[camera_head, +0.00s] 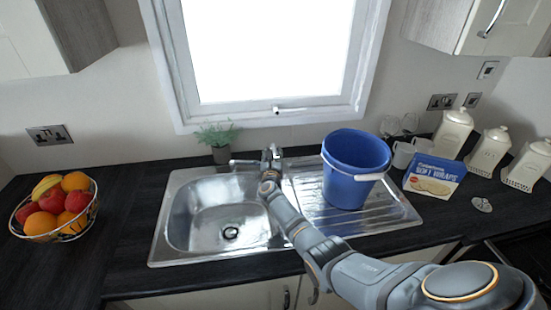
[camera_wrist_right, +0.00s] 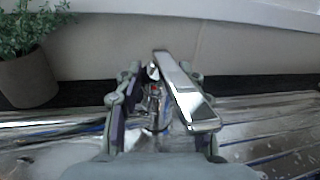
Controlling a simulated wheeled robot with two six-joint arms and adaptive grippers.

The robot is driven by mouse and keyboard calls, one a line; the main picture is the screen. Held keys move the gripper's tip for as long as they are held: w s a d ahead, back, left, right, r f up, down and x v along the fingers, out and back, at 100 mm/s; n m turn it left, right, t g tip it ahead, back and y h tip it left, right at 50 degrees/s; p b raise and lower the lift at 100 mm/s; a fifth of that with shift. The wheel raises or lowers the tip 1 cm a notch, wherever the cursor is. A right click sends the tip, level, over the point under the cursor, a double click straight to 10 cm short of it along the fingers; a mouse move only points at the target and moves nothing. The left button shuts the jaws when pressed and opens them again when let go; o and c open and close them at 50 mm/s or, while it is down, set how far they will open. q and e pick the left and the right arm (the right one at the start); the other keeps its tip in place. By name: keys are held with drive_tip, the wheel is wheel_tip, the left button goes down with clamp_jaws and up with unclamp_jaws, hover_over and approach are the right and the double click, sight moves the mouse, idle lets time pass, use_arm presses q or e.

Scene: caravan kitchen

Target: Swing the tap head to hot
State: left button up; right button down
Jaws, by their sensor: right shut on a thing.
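The chrome tap (camera_head: 272,155) stands at the back of the steel sink, in front of the window, with its spout pointing left. In the right wrist view its long, flat tap head (camera_wrist_right: 186,95) lies between my fingers, running from the upper middle toward the lower right. A small red mark shows on the tap body beside it. My right gripper (camera_head: 268,180) reaches the tap from the front right. In the wrist view the right gripper (camera_wrist_right: 160,88) is shut on the tap head. The arm partly hides the tap base. My left gripper is not in view.
A blue bucket (camera_head: 354,170) stands on the drainer (camera_head: 394,217) right of the tap. A potted plant (camera_head: 218,142) stands behind the sink, left of the tap. The sink bowl (camera_head: 215,215) is empty.

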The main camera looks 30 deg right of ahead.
sight(271, 148)
drive_tip(key=shift+w+a+f+m+g+h+b, duration=0.1)
drive_tip(key=shift+f+m+g+h+b, duration=0.1)
drive_tip(key=shift+m+g+h+b, duration=0.5)
drive_tip(key=shift+h, duration=0.4)
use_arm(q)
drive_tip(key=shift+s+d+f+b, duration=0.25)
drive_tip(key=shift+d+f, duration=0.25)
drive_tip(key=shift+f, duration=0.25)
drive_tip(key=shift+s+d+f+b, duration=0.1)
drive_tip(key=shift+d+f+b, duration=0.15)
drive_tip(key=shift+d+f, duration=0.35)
use_arm(e)
drive_tip(key=shift+a+r+m+g+h, duration=0.1)
drive_tip(key=shift+m+g+h, duration=0.3)
drive_tip(key=shift+m, duration=0.1)
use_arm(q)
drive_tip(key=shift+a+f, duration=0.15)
use_arm(e)
drive_tip(key=c, duration=0.8)
unclamp_jaws()
drive_tip(key=shift+r, duration=0.1)
wheel_tip(271, 148, up, 10)
drive_tip(key=shift+f, duration=0.1)
drive_tip(key=shift+w, duration=0.1)
